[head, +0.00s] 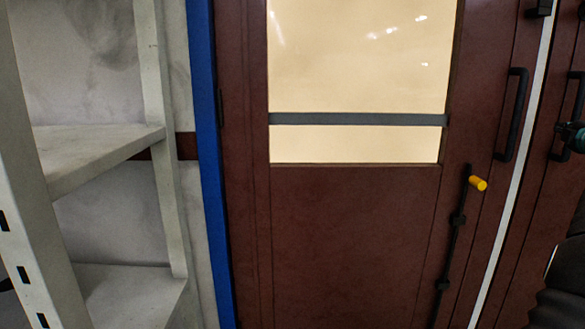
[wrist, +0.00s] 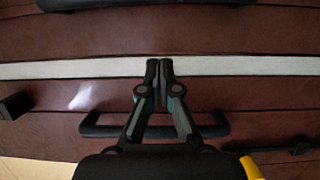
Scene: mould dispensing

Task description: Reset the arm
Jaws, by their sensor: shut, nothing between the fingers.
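My gripper (wrist: 160,64) shows in the wrist view with its two fingers together and nothing between them. Its fingertips appear over the white strip between the door panels. A black door handle (wrist: 100,129) lies behind the fingers, and whether they touch it cannot be told.
A brown door (head: 350,240) with a window (head: 360,60) fills the head view's middle. It has a black handle (head: 512,115) and a rod with a yellow knob (head: 479,184). White shelves (head: 95,150) stand at left, beside a blue post (head: 205,150).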

